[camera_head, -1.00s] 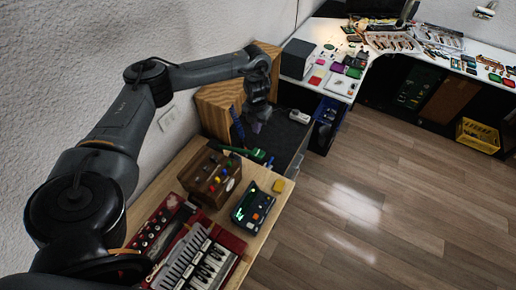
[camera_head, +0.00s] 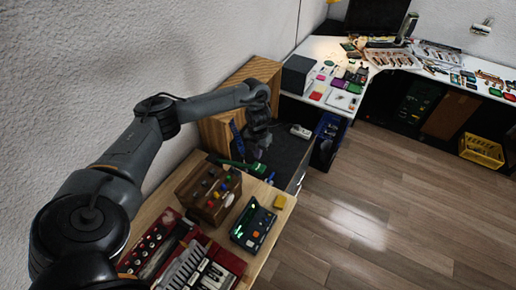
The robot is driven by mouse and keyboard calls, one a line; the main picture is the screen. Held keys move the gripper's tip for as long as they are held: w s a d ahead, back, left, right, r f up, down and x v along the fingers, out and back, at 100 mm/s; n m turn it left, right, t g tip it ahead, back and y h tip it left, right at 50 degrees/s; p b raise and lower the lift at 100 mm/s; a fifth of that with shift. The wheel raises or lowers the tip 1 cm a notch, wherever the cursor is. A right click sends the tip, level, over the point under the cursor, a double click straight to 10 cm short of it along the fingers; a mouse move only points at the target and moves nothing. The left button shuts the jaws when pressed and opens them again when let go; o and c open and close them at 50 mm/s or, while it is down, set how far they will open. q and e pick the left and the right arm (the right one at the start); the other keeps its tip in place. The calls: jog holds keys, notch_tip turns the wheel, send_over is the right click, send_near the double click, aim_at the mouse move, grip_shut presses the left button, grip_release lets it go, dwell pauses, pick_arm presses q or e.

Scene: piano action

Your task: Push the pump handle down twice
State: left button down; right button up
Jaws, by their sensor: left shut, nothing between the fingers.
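My left arm reaches in from the left. Its gripper (camera_head: 255,153) points down over the dark surface beyond the wooden bench, its fingers shut with nothing between them. A slim blue upright part (camera_head: 237,138) stands just left of the gripper, and a green part (camera_head: 240,166) lies just below it. I cannot tell for certain which of these belongs to the pump or is its handle. The gripper and wrist hide part of this spot, and contact cannot be made out. My right gripper is out of view.
A wooden cabinet (camera_head: 217,132) stands behind my gripper. A cluttered white desk and open floor lie right.

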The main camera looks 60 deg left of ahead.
aim_at(258, 166)
pick_arm(q)
notch_tip(258, 166, down, 2)
jog(key=shift+f+b, duration=0.2)
jog(key=shift+b, duration=0.1)
jog(key=shift+f+p, duration=0.5)
jog(key=shift+f, duration=1.45)
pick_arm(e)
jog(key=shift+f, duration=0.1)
